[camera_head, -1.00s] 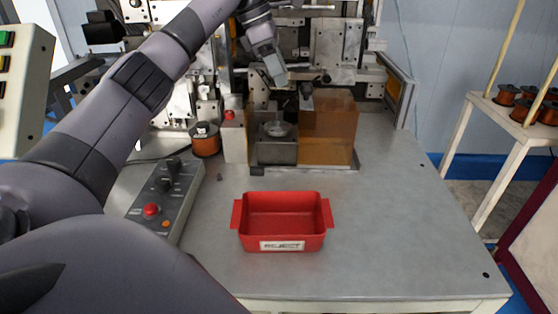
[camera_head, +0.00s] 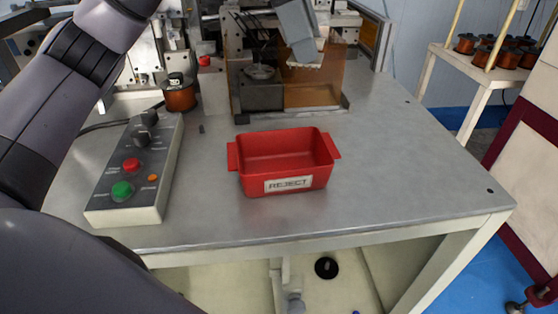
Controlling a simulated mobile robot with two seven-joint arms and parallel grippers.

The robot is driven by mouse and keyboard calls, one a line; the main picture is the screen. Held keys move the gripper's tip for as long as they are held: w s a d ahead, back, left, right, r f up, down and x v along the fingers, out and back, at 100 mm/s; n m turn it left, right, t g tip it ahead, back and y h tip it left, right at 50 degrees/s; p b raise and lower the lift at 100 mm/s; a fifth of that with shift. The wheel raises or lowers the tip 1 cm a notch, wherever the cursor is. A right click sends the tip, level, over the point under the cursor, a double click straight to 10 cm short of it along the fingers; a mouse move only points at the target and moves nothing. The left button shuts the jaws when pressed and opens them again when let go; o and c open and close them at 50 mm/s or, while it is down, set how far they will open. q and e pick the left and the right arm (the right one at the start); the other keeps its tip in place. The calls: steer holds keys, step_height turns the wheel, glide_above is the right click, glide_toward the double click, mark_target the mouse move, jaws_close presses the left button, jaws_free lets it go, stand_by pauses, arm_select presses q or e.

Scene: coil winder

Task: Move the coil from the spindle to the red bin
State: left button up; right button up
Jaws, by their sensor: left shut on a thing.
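The red bin (camera_head: 285,162), labelled REJECT, stands upright and empty near the middle of the grey table. My left gripper (camera_head: 305,60) is at the top of the view, above and behind the bin, in front of the amber guard of the winder. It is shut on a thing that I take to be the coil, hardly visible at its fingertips. My right gripper is not in view.
A control box (camera_head: 140,170) with red and green buttons lies left of the bin. A copper wire spool (camera_head: 179,94) stands behind it. The amber guard (camera_head: 312,88) stands at the back. The table (camera_head: 410,170) is clear right of the bin. More spools (camera_head: 508,57) sit on a side stand.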

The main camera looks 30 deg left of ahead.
arm_select(q)
step_height(320, 180, down, 19)
steer(key=shift+f+b, duration=0.15)
steer(key=shift+b, duration=0.15)
steer(key=shift+f, duration=0.2)
steer(key=o, duration=0.7)
steer(key=shift+o, duration=0.2)
steer(key=shift+r, duration=0.15)
steer(key=shift+r, duration=0.2)
steer(key=v, duration=1.1)
steer(key=shift+r, duration=0.4)
steer(key=shift+a, duration=0.1)
